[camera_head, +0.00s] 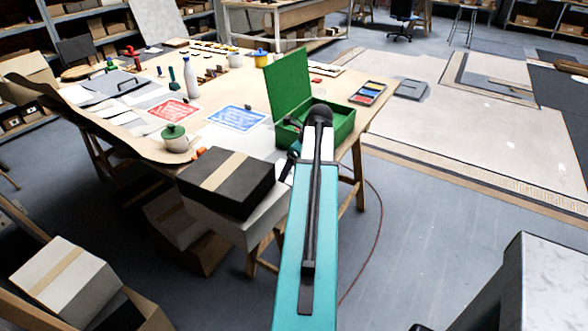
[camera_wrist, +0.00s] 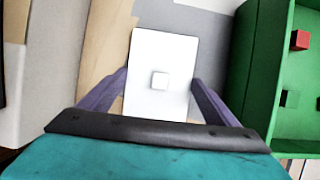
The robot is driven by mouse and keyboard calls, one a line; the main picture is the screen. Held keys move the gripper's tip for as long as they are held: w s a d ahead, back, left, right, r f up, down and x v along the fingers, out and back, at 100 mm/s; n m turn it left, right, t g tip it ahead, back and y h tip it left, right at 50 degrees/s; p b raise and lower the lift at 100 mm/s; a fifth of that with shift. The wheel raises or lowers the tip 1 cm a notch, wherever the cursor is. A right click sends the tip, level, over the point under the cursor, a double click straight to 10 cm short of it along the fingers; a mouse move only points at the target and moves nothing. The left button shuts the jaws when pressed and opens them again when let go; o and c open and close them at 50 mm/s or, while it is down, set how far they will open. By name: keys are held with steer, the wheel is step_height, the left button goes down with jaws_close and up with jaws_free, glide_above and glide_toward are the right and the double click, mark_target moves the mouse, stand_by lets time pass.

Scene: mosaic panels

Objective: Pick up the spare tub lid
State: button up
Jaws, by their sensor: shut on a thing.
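The tub lid (camera_wrist: 162,48) is a white rectangular plate with a small square knob in its middle, seen in the wrist view. My gripper (camera_wrist: 160,82) has its two purple fingers at the left and right sides of the lid, and it is shut on the lid. The lid's near edge is hidden behind the dark bar of my gripper. In the head view my teal arm covers the place where the lid is, so I cannot make it out there.
A green box (camera_head: 344,126) with its cover raised stands at the table's right corner; its wall (camera_wrist: 240,75) is close right of the lid, with small cubes inside. A dark carton (camera_head: 228,184) is left of my arm. A paint tray (camera_head: 367,93) and a white bottle (camera_head: 191,77) stand farther back.

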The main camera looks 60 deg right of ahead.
steer(key=shift+r, duration=0.15)
steer(key=shift+r+b, duration=0.45)
steer(key=shift+r, duration=0.65)
steer(key=s+d+r+b, duration=0.1)
steer(key=s, duration=0.7)
steer(key=s+d+r+b, duration=0.1)
steer(key=s+b, duration=0.1)
steer(key=s, duration=0.5)
steer(key=shift+s+d+r, duration=0.25)
steer(key=shift+s+d, duration=0.05)
steer(key=shift+s, duration=0.1)
